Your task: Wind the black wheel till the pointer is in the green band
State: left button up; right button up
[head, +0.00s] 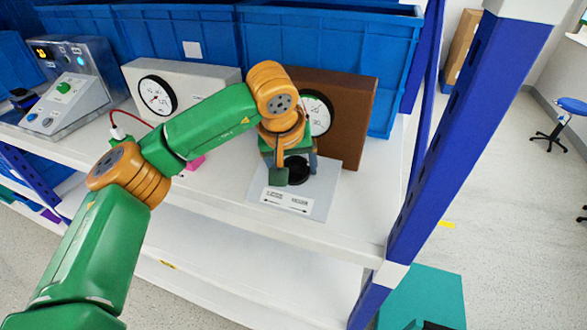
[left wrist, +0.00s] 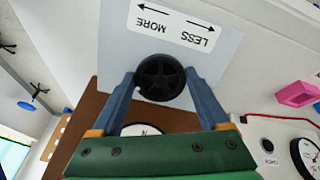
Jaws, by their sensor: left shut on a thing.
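The black wheel (left wrist: 160,77) is on a pale plate (head: 318,206) with a "MORE / LESS" arrow label (head: 287,200). My left gripper (left wrist: 161,80) has its two blue-grey fingers on opposite sides of the wheel and is shut on it. In the head view the wheel (head: 297,172) is partly hidden by my left gripper (head: 298,166). The dial (head: 317,116) on the brown box (head: 355,120) behind is partly covered by my arm. Its pointer and green band cannot be read clearly. My right gripper is not in view.
A grey box with another dial (head: 157,95) and a control panel (head: 70,90) stand to the left on the white shelf (head: 225,190). A pink block (left wrist: 294,94) and a red cable (head: 137,117) lie nearby. A blue post (head: 450,120) rises at right; blue bins (head: 330,45) stand behind.

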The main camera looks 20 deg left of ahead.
pick_arm(q)
jog(key=n+b, duration=0.1)
jog(key=n, duration=0.2)
jog(key=shift+w+n, duration=0.1)
jog(key=shift+n, duration=0.3)
jog(key=n+b, duration=0.1)
jog(key=n, duration=0.3)
jog(key=shift+d+n, duration=0.1)
jog(key=shift+n, duration=0.2)
jog(key=n, duration=0.4)
jog(key=shift+w+r+b, duration=0.1)
jog(key=shift+r+b, duration=0.05)
jog(key=shift+b, duration=0.25)
jog(key=shift+r+n, duration=0.1)
jog(key=shift+n, duration=1.5)
jog(key=shift+w, duration=0.1)
